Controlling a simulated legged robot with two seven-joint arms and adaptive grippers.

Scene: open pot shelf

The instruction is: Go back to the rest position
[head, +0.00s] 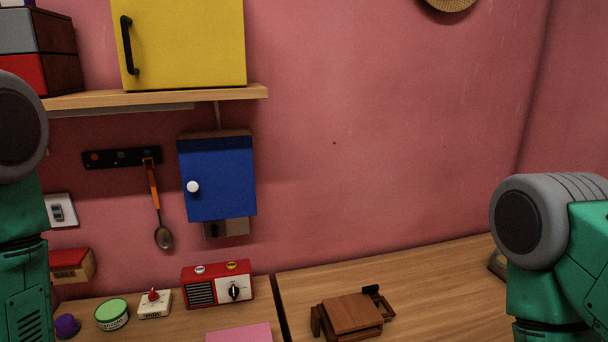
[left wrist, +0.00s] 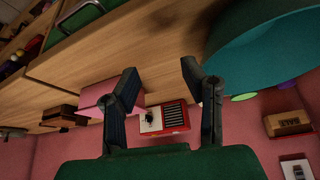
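My left arm (head: 22,200) stands at the left edge of the head view, and my right arm (head: 545,240) at the right edge. Neither gripper shows in the head view. In the left wrist view my left gripper (left wrist: 160,76) has its two dark fingers apart with nothing held between them. The counter, a pink block (left wrist: 98,94) and a red radio (left wrist: 174,117) lie beyond the fingers. My right gripper is out of sight.
A wooden shelf (head: 200,94) carries a yellow cabinet (head: 190,45). A blue cabinet (head: 217,178) and a hanging ladle (head: 162,235) are on the pink wall. The radio (head: 218,284), a green-lidded tin (head: 112,315) and a small wooden piece (head: 350,314) stand on the counter.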

